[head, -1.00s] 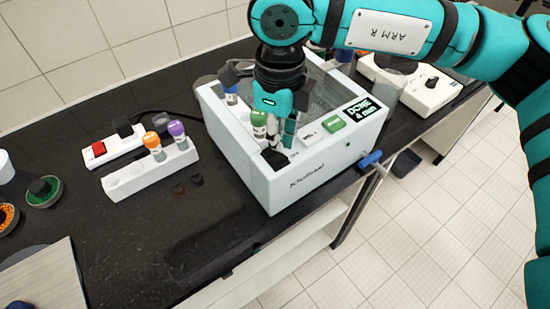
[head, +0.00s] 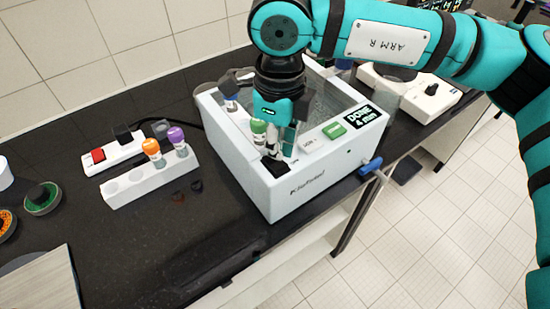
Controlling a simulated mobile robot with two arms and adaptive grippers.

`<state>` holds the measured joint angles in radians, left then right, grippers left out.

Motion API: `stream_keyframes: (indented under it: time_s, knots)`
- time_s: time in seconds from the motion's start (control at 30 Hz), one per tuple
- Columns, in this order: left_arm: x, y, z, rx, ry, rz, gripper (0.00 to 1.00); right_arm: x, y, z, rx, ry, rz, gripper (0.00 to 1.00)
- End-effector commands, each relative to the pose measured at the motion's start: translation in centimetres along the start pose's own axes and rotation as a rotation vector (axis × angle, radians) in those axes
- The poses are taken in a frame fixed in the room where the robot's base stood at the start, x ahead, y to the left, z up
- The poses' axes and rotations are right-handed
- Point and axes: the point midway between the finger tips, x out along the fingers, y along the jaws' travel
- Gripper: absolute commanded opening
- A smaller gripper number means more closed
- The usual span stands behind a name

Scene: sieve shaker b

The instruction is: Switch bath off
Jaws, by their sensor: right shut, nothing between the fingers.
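The bath (head: 285,205) is a white box with an open top on the dark bench. Its display (head: 361,115) reads "DONE 4 min", and a green button (head: 334,130) sits beside it. A black rocker switch (head: 275,167) is at the near left corner of its top panel. My right gripper (head: 287,154) is shut and empty, pointing down over the panel just above and right of the black switch. I cannot tell whether its tips touch the panel or switch, and they partly hide the area. My left gripper is out of view.
A white rack (head: 125,192) holds orange- and purple-capped tubes. Behind it lies a power strip (head: 125,152) with a red switch. A blue-handled tap (head: 370,166) sticks out at right.

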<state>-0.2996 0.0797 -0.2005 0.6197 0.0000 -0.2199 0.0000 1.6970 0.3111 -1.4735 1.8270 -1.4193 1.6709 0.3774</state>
Motion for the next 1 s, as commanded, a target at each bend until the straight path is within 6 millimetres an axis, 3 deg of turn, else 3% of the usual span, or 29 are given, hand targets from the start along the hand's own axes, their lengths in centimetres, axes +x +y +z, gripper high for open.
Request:
stream_keyframes:
  time_s: [1.0]
  knots:
    - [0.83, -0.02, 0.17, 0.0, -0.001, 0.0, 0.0, 0.8, 0.0, 0.0, 0.0, 0.0, 0.0, 0.0]
